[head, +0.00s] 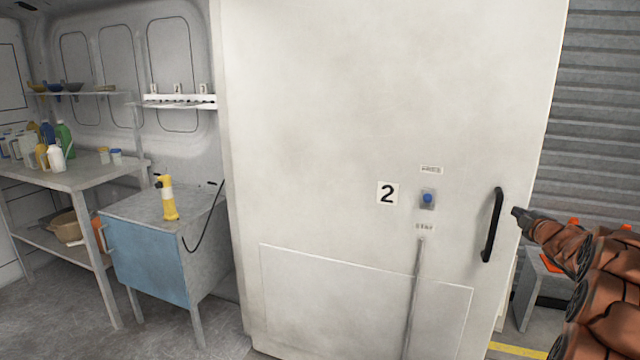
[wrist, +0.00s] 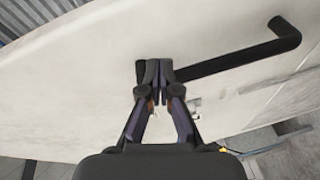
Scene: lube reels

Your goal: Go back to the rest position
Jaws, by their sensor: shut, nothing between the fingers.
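My gripper (head: 517,212) is shut and empty at the right of the head view, just right of the black door handle (head: 492,225). In the wrist view my gripper (wrist: 153,75) has its fingertips together close to one end of the handle (wrist: 240,57). I cannot tell whether the fingertips touch the handle. My arm, in a brown cover, comes in from the right edge. The handle sits upright on a large white door panel (head: 330,120) marked 2.
The panel carries a blue button (head: 427,198). To the left stand a blue-fronted cabinet (head: 150,265) with a yellow-and-white tool (head: 167,198), and a metal table (head: 75,176) with several bottles. A grey ribbed shutter (head: 600,120) is behind my arm. Floor shows at the lower left.

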